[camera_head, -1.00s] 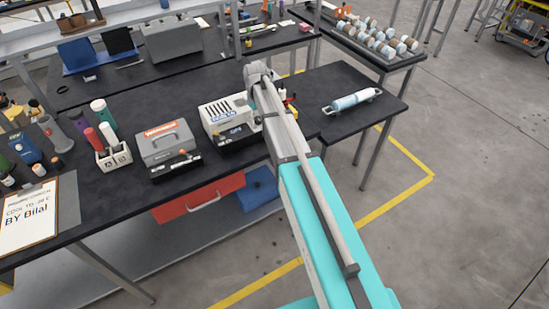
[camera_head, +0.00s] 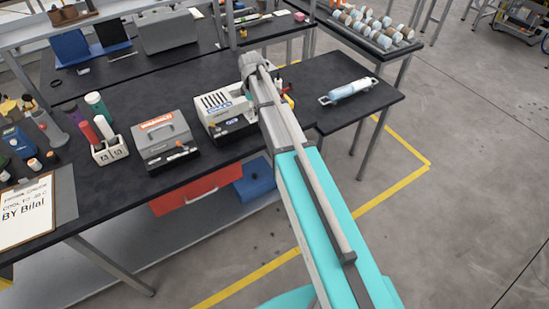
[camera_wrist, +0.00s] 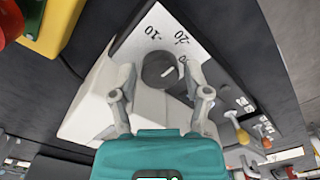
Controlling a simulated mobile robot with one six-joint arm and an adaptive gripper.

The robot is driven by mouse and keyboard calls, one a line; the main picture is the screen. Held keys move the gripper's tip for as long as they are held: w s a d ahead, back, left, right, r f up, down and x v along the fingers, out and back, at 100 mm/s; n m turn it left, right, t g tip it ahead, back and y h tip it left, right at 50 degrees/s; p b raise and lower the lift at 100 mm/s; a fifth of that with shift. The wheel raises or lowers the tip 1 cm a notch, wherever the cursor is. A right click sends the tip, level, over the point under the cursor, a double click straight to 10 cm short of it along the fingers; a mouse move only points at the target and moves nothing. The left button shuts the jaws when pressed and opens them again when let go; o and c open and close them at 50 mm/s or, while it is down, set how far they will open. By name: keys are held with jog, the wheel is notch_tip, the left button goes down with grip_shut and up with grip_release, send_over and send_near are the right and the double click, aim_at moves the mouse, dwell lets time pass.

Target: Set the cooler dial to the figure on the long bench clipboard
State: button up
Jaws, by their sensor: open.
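In the wrist view my gripper (camera_wrist: 160,82) is open, with one finger on each side of the round dark dial (camera_wrist: 158,69). Whether the fingers touch it I cannot tell. A short white mark on the dial points up and right. The white panel around it reads -10 and -20, and a further figure is partly hidden by the right finger. In the head view the white cooler (camera_head: 212,103) stands on the long bench, and my arm hides the gripper. The clipboard (camera_head: 22,228) lies at the bench's left end. It reads "cool to" with a figure too blurred to read surely.
A grey toolbox (camera_head: 165,148) and a white bottle rack (camera_head: 108,153) stand left of the cooler. Yellow and red parts (camera_wrist: 48,25) lie close by at the wrist view's upper left. A light blue cylinder (camera_head: 350,91) lies to the right. The bench top between is mostly clear.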

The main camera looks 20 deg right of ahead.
jog(key=n, duration=0.4)
notch_tip(320, 180, up, 14)
jog(key=p, duration=1.4)
jog(key=s+f+m+b, duration=0.4)
jog(key=s+m, duration=0.1)
jog(key=s, duration=0.3)
jog(key=s+f+m+b, duration=0.4)
jog(key=s+m, duration=0.1)
jog(key=s, duration=0.4)
jog(key=s+f+m+b, duration=0.4)
jog(key=s+f+m, duration=0.1)
jog(key=s, duration=0.4)
jog(key=shift+s+m+b, duration=0.15)
jog(key=shift+m+b, duration=0.25)
jog(key=shift+m, duration=0.2)
jog(key=shift+d+r, duration=0.1)
dwell(1.5)
